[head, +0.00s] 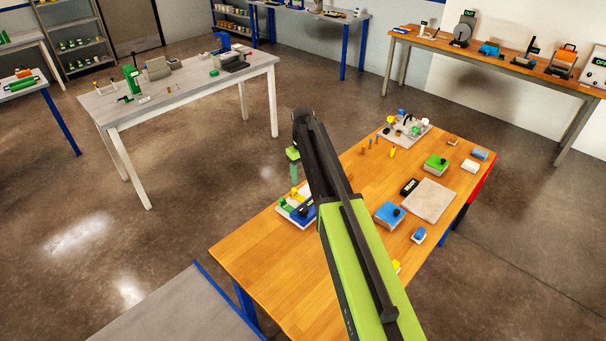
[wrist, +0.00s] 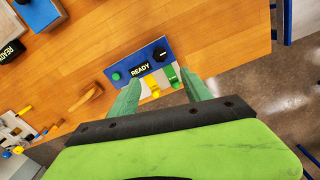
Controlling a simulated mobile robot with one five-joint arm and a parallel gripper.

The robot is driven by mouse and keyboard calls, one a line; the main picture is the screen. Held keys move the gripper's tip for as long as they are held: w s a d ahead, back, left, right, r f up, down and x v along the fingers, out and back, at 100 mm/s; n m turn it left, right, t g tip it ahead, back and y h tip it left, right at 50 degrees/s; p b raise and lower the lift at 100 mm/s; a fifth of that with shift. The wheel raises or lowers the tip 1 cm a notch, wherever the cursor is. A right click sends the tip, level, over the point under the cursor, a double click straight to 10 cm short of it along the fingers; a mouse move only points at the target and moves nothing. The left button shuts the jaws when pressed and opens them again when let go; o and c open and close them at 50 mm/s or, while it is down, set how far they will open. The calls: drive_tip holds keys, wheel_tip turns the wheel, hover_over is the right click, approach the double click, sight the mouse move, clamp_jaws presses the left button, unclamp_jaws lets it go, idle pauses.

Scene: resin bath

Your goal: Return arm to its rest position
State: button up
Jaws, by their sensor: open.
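My gripper (head: 294,165) is at the end of my extended arm, above the far left edge of the wooden table (head: 262,262). In the wrist view my gripper (wrist: 160,98) has its two green fingers apart with nothing held between them. Past the fingertips lies a blue and white device (wrist: 138,60) with a READY label, a green button, a black knob, and yellow and green parts. In the head view this device (head: 296,212) is partly hidden behind my arm. I cannot tell the exact height of the fingers above it.
The table also holds a grey plate (head: 428,200), a blue box (head: 389,215), a green box (head: 436,164) and a tray of small parts (head: 405,131). A white table (head: 190,85) stands at the back left. Open floor (head: 200,185) lies left of my arm.

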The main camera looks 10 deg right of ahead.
drive_tip(key=shift+f, duration=0.1)
drive_tip(key=s+f+b, duration=0.8)
drive_tip(key=f+b, duration=0.2)
drive_tip(key=s+f+m+b, duration=0.2)
drive_tip(key=s, duration=0.7)
drive_tip(key=s+f+m+b, duration=0.2)
drive_tip(key=s+f+b, duration=0.1)
drive_tip(key=s, duration=0.7)
drive_tip(key=shift+s+d+m, duration=0.25)
drive_tip(key=shift+d+m, duration=0.15)
